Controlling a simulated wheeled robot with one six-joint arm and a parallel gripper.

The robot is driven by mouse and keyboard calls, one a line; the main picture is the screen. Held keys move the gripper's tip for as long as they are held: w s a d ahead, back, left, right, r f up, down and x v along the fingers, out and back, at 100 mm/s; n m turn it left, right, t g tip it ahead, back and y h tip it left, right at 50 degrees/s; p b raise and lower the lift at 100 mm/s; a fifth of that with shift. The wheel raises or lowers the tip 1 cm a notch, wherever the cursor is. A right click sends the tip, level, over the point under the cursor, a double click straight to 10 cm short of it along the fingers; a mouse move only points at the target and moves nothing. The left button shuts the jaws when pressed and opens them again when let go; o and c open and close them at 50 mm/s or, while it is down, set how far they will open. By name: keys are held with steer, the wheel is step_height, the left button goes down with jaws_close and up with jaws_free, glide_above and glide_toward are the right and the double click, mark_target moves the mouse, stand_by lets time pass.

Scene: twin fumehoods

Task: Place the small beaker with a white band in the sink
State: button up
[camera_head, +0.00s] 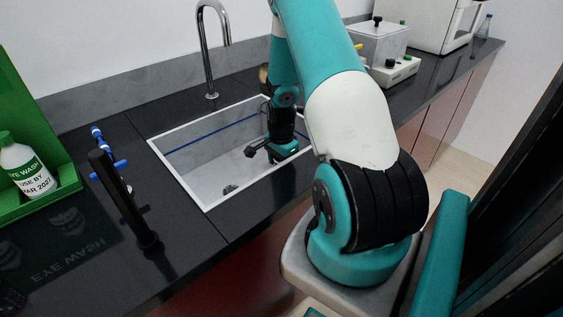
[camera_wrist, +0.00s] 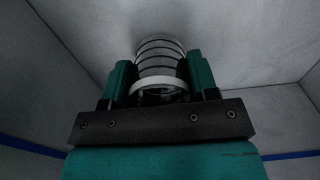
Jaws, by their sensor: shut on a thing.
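The sink (camera_head: 208,152) is a light grey basin with a white rim, set in the black counter. My gripper (camera_head: 258,150) is down inside the basin, toward its right side. In the wrist view, my gripper (camera_wrist: 160,82) is shut on the small beaker (camera_wrist: 159,62). The beaker has dark ring lines and a white band (camera_wrist: 158,84) at its near end. The basin's grey surfaces surround it in that view. I cannot tell whether the beaker touches the sink floor. In the head view the beaker is hard to make out.
A curved metal faucet (camera_head: 205,50) rises behind the sink. A black post (camera_head: 122,200) and a blue-handled fitting (camera_head: 102,140) stand left of it, near a green eye wash station (camera_head: 30,135) with a bottle (camera_head: 24,168). A hotplate-like device (camera_head: 385,55) sits on the counter at right.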

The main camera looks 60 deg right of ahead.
steer(key=o, duration=0.9)
step_height(320, 180, up, 12)
steer(key=w+a+r+n, duration=0.1)
steer(key=a+r+n, duration=0.2)
steer(key=a, duration=0.3)
steer(key=w+a+r+n+t+y, duration=0.1)
steer(key=a+r+n, duration=0.25)
steer(key=a, duration=0.35)
steer(key=w+a+r+n, duration=0.2)
steer(key=a+r+n, duration=0.15)
steer(key=a, duration=0.25)
steer(key=s+a+r+n+y, duration=0.1)
steer(key=s+a+r+n, duration=0.1)
steer(key=s+a+n, duration=0.3)
steer(key=s+a+r+n+y, duration=0.1)
steer(key=s+a+r+n, duration=0.2)
steer(key=s+a+n, duration=0.3)
steer(key=s+a+r+n+g+y, duration=0.1)
steer(key=s+a+r+n, duration=0.2)
steer(key=s+a+n, duration=0.3)
steer(key=shift+s+a+n, duration=0.15)
steer(key=shift+a+n, duration=0.05)
steer(key=shift+a, duration=1.05)
steer(key=shift+s+a+n, duration=0.1)
steer(key=shift+a+n, duration=0.1)
steer(key=shift+a, duration=1.05)
